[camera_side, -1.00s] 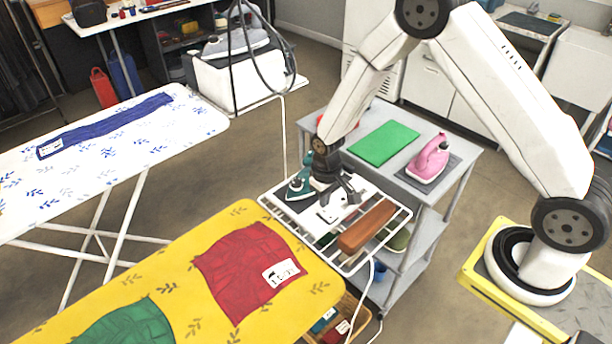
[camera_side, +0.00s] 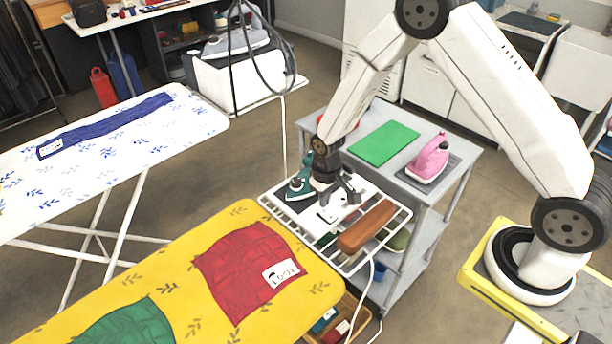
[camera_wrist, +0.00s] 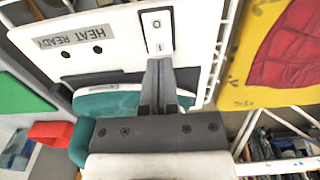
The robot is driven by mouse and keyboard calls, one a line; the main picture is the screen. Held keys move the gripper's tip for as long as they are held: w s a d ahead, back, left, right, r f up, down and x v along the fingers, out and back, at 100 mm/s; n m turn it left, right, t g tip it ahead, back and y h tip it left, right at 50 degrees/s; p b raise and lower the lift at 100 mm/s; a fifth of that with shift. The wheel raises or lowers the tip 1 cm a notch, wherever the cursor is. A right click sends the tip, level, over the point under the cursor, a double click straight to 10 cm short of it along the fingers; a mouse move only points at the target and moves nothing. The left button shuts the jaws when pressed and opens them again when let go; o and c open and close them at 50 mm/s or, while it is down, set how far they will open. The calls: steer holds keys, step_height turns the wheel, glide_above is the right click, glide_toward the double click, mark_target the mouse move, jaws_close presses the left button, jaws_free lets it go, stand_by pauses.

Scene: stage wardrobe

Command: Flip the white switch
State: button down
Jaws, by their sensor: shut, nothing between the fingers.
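The white switch (camera_wrist: 158,28) is a narrow rocker with a round mark and a bar mark, on a white panel (camera_wrist: 110,45) labelled HEAT READY in the wrist view. My gripper (camera_wrist: 160,62) has its fingers shut together and empty, with the tips over or right beside the switch's lower end in that view. I cannot tell whether they touch it. In the side view my gripper (camera_side: 350,198) hangs low above the white panel (camera_side: 332,213), hiding part of it. The switch is too small there to make out.
A teal iron (camera_side: 301,186) stands just behind the panel, close to my gripper. A brown wooden block (camera_side: 366,227) lies on the white wire rack to its right. A yellow ironing board (camera_side: 180,265) is at the front left. A grey cart (camera_side: 372,168) holds a pink iron (camera_side: 430,160).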

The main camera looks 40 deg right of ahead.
mark_target(326, 212)
steer(key=shift+f, duration=1.25)
stand_by(1.1)
steer(key=shift+r, duration=3.5)
steer(key=shift+r, duration=0.1)
steer(key=s+d+r+t, duration=0.1)
steer(key=s+r+t, duration=0.1)
steer(key=s+r, duration=1)
steer(key=shift+s+d+t, duration=0.25)
steer(key=shift+s+t, duration=0.05)
steer(key=shift+s, duration=0.65)
